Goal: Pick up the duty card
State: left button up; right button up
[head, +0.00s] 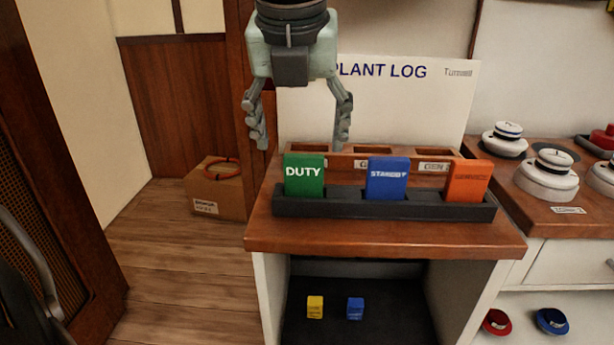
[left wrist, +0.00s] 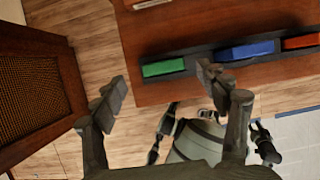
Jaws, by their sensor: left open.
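The green duty card (head: 304,175) stands upright in the left part of a dark slotted rack (head: 340,204) on a wooden shelf top. A blue standby card (head: 387,179) and an orange card (head: 468,182) stand to its right. My left gripper (head: 301,138) is open and empty, fingers pointing down, above the duty card in the head view. In the left wrist view the green card (left wrist: 163,68) shows from above, between and beyond the open fingertips (left wrist: 163,88). The fingers appear apart from the card. My right gripper is not clearly seen.
A wooden slotted strip (head: 375,161) with labels and a white plant log board (head: 400,95) stand behind the rack. Yellow (head: 315,307) and blue (head: 355,308) blocks lie in the compartment below. A counter with round devices (head: 546,183) is at right.

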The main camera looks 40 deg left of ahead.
aim_at(303, 156)
pick_arm(q)
jog(key=x, duration=0.4)
jog(key=shift+d+p, duration=0.2)
jog(key=shift+p, duration=0.1)
jog(key=shift+w+a+f, duration=0.1)
jog(key=shift+w+f, duration=0.05)
jog(key=shift+f, duration=0.2)
pick_arm(e)
jog(key=shift+a+f, duration=0.25)
jog(key=shift+f, duration=0.75)
pick_arm(q)
jog(key=c, duration=1.3)
